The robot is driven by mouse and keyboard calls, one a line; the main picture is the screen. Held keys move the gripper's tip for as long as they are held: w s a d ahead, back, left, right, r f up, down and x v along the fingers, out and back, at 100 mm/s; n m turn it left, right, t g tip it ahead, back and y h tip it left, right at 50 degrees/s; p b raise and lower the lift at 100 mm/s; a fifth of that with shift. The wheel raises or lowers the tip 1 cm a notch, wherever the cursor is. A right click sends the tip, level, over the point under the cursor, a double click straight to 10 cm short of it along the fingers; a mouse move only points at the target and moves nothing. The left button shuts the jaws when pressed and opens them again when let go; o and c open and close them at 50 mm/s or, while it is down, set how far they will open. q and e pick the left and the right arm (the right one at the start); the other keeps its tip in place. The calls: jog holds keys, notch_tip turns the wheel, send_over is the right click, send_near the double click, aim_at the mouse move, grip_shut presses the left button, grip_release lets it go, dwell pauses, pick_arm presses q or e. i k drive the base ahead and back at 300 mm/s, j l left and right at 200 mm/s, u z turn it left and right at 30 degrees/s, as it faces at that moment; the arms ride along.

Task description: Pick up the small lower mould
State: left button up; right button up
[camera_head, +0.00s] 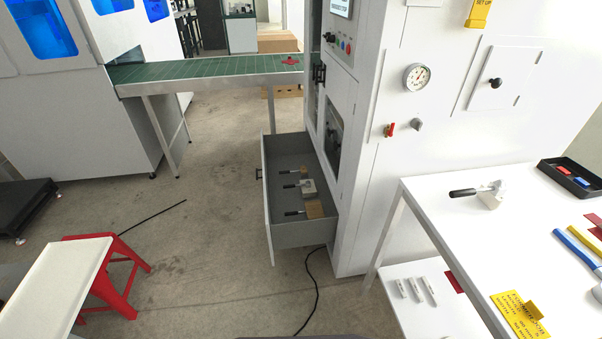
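An open drawer (302,234) in the white machine holds three blocks with black handles. The far one is a small tan block (304,170), the middle one is whitish (308,188), and the near one is a larger tan block (315,210). A fourth piece, a pale grey block with a black handle (490,196), lies on the white table at right. I cannot tell for sure which of these is the small lower mould. Neither of my grippers is in view.
The white table (440,205) also bears a black tray (570,178) and a yellow sign (520,315). A red stool (128,270) stands at left beside a white tabletop (55,285). A green conveyor (210,68) runs behind. Cables cross the floor, which is otherwise open left of the drawer.

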aim_at(303, 169)
jog(key=u, duration=1.65)
jog(key=i+z, duration=0.2)
jog(key=i, duration=0.6)
jog(key=i+z, duration=0.2)
jog(key=i, duration=0.25)
jog(key=i+j+z, duration=0.2)
jog(key=i, duration=0.3)
jog(key=i+z, duration=0.35)
jog(key=i, duration=1.35)
jog(key=i+l, duration=0.1)
jog(key=i, duration=0.7)
jog(key=j+u, duration=0.05)
